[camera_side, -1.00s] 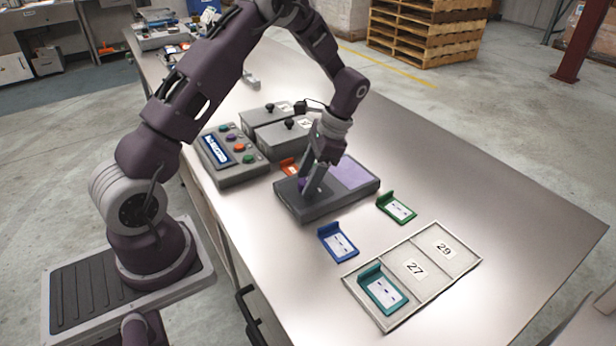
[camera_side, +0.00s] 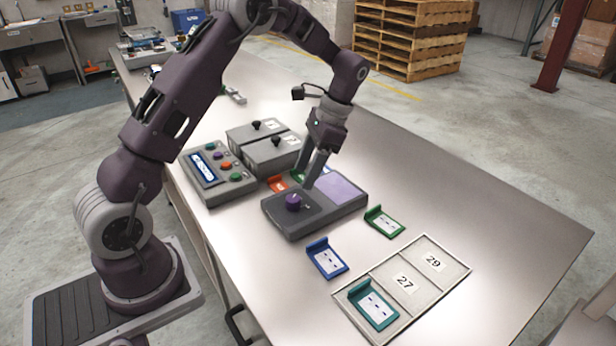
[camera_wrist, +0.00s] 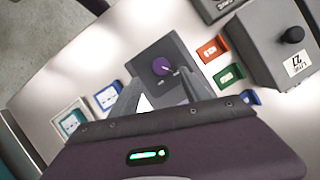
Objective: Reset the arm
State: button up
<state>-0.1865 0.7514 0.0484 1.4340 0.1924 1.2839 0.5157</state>
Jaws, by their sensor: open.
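My gripper (camera_side: 312,176) is open and empty, just above the grey scale-like unit (camera_side: 292,228) on the table. That unit has a purple knob (camera_side: 293,202) on its dark left part and a lilac pad (camera_side: 341,187) on its right part. In the wrist view the knob (camera_wrist: 162,66) lies beyond the two fingers, with a pointer mark on it. The fingers appear apart from the knob, with nothing between them.
A teal tag (camera_side: 374,306) lies in a tray (camera_side: 403,307) marked 27 and 29. Blue (camera_side: 327,259) and green (camera_side: 384,221) tags lie nearby. Behind stand a button panel (camera_side: 213,172) and two lidded boxes (camera_side: 272,157). The table's right side is clear.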

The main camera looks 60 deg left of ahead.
jog(key=s+d+r+n+t, duration=0.1)
jog(key=s+d+r+t, duration=0.3)
jog(key=r, duration=0.4)
jog(key=s+d+r+n+t, duration=0.1)
jog(key=s+d+r, duration=0.3)
jog(key=s+r, duration=0.25)
jog(key=s+d+r+n+t+h, duration=0.1)
jog(key=s+d+t, duration=0.3)
jog(key=s, duration=0.8)
jog(key=shift+s+d+n+t+h, duration=0.2)
jog(key=shift+d+n+t+h, duration=0.1)
jog(key=shift+d+n, duration=0.35)
jog(key=shift+r, duration=0.1)
